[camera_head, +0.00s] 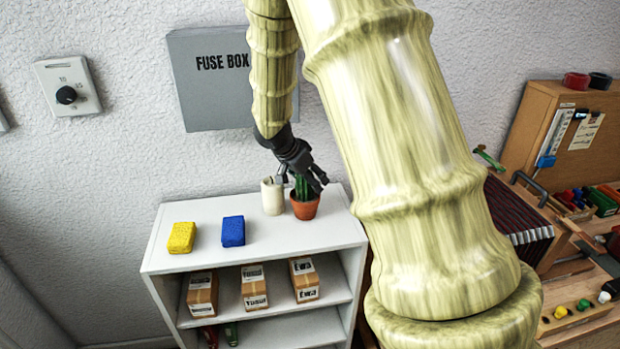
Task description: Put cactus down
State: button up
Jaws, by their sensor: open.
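The cactus (303,187) is green and stands upright in a terracotta pot (305,208). The pot appears to rest on the white top of the shelf unit (270,238), near its right back part. My gripper (307,184) is open and sits right above and around the top of the cactus. Its fingers hide part of the plant, and I cannot tell whether they touch it. My arm comes down from the top of the picture.
A white cylinder (272,196) stands close beside the pot on the left. A blue block (233,231) and a yellow block (181,238) lie further left. A grey fuse box (215,85) hangs behind. The front right of the top is clear.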

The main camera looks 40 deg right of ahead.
jog(key=b+v, duration=0.1)
jog(key=v, duration=1.1)
jog(key=shift+b, duration=0.3)
